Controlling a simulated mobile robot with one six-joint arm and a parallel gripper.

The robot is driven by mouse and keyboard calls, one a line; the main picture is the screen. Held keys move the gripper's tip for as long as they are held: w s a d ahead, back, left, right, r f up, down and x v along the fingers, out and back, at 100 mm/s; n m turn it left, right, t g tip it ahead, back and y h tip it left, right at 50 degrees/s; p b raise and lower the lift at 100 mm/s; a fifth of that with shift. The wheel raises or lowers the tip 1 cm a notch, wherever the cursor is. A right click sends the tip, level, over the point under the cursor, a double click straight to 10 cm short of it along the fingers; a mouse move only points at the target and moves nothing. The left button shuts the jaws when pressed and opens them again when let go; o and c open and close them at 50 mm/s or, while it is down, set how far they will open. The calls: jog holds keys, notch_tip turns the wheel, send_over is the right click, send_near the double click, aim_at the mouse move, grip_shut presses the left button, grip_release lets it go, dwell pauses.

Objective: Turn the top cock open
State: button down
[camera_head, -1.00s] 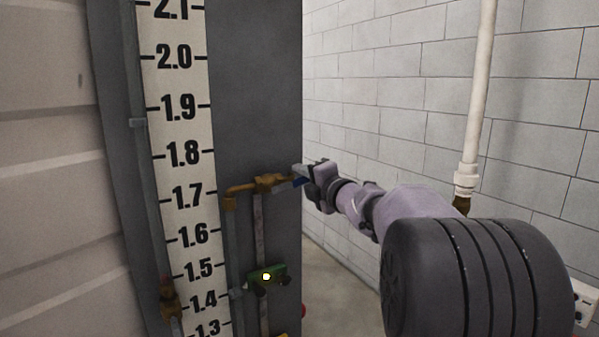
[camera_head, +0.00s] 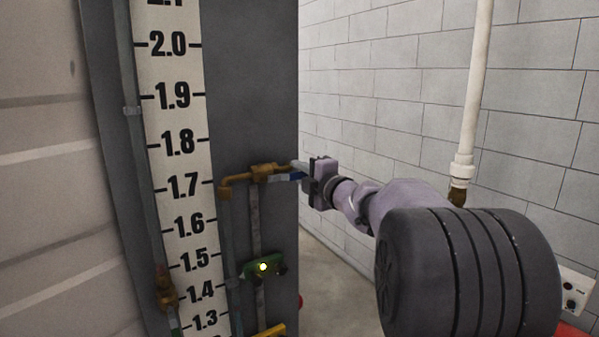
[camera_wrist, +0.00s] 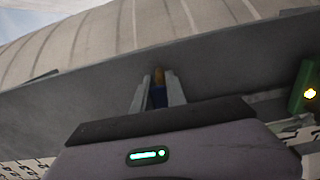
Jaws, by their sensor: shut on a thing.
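The top cock (camera_head: 262,172) is a brass valve on a brass elbow pipe, right of the 1.7 mark, on the dark grey panel. A blue lever handle (camera_head: 284,177) extends to its right. My gripper (camera_head: 302,171) reaches in from the right and is shut on the blue handle. In the wrist view, the two fingers (camera_wrist: 158,94) stand on either side of the blue handle (camera_wrist: 158,97), with brass showing behind it. The fingertips are small in the head view, and the exact contact is hard to see.
A white level scale (camera_head: 175,140) runs down the panel. Below the cock is a green device (camera_head: 252,268) with a lit yellow spot. A yellow part (camera_head: 270,331) sits lower. A white pipe (camera_head: 474,90) runs down the block wall.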

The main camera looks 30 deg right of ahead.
jog(key=c, duration=1.3)
grip_release()
jog(key=shift+w+f, duration=0.1)
jog(key=shift+c, duration=0.2)
jog(key=s+b, duration=0.3)
jog(key=s, duration=1.4)
jog(key=shift+s+d+b, duration=0.25)
jog(key=shift+b, duration=0.15)
jog(key=s+a+f+m+g+h+b, duration=0.2)
jog(key=a+f+m+b, duration=0.1)
jog(key=f+m+b, duration=0.5)
jog(key=s+a+f+m+g+h+b, duration=0.1)
jog(key=a+f+m+h+b, duration=0.15)
jog(key=f+b, duration=0.55)
jog(key=s+a+f+m+g+h+b, duration=0.2)
jog(key=f+m+b, duration=0.35)
jog(key=f, duration=0.55)
jog(key=s+a+f+m+g+y+b, duration=0.2)
jog(key=s+a+f, duration=0.3)
jog(key=f, duration=0.4)
jog(key=s+a+f+m+g+y+b, duration=0.2)
jog(key=s+a+f+b, duration=0.3)
jog(key=a+f, duration=0.3)
jog(key=s+a+f+m+g+y+b, duration=0.2)
jog(key=s+a+f, duration=0.4)
jog(key=f, duration=0.5)
jog(key=shift+s+a+f+m+g+y+b, duration=0.35)
jog(key=shift+a+g+y+b, duration=0.25)
jog(key=shift+y+b, duration=0.4)
